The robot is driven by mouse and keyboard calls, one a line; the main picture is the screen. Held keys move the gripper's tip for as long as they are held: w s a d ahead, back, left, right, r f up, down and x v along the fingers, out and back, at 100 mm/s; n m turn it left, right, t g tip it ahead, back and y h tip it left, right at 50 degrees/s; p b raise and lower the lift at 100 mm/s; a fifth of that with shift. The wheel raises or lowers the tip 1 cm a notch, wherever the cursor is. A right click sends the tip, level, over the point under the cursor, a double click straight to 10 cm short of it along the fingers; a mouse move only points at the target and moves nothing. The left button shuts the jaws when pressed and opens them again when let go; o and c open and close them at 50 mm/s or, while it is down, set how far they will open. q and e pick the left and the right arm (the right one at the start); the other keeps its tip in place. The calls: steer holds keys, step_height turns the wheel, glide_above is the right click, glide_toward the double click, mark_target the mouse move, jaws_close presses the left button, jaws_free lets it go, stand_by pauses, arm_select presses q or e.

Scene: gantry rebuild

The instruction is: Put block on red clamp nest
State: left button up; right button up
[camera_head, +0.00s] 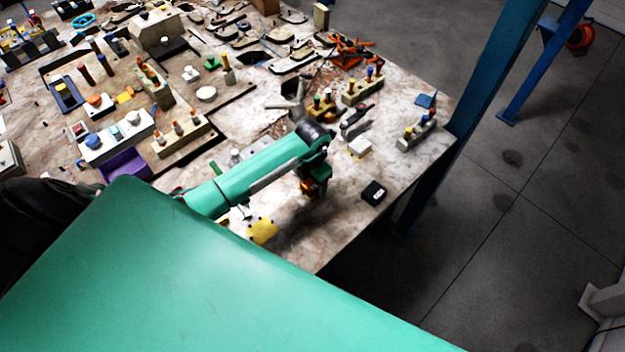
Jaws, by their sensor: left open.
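My left arm reaches in over the table, and my left gripper (315,188) is at its end, pointing down near the table's right part. It is small and partly hidden by the wrist; I see nothing held in it. A small white block (360,147) lies right of the gripper, apart from it. A black block (374,192) lies nearer the table's edge, also apart. I cannot tell which one the task means. Orange-red clamp-like pieces (352,50) lie at the back; I cannot make out a red clamp nest for sure. My right gripper is not in view.
The marbled table (340,225) is crowded at left and back with peg racks, trays and tools. A yellow piece (262,230) lies left of the gripper. A grey rack (416,130) stands near the right edge. A blue post (490,80) rises beyond that edge.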

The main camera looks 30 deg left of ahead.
mark_target(312, 181)
arm_select(q)
steer(key=shift+r, duration=0.25)
step_height(312, 181, up, 12)
steer(key=b, duration=0.4)
steer(key=shift+b, duration=0.3)
